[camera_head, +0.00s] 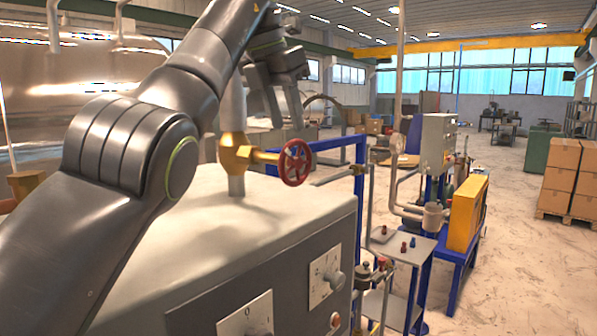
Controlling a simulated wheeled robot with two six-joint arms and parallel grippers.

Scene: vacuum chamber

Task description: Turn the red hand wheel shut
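The red hand wheel (295,163) sits upright on the end of a brass valve stem, near the middle of the view. The brass valve body (235,153) is on a grey vertical pipe above the grey machine cabinet. My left arm comes in from the left and bends over at the top. My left gripper (283,120) hangs fingers down just above the wheel in the picture. Its two dark fingers are apart with nothing seen between them. A gap shows between the fingertips and the wheel rim. My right gripper is out of view.
The cabinet (240,225) has rotary switches on its front. A blue frame (358,180) stands behind the wheel. To the right are a small metal stand (405,249), a yellow panel (467,215) and a grey control box (438,140). Cartons (562,160) stand at far right; floor between is open.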

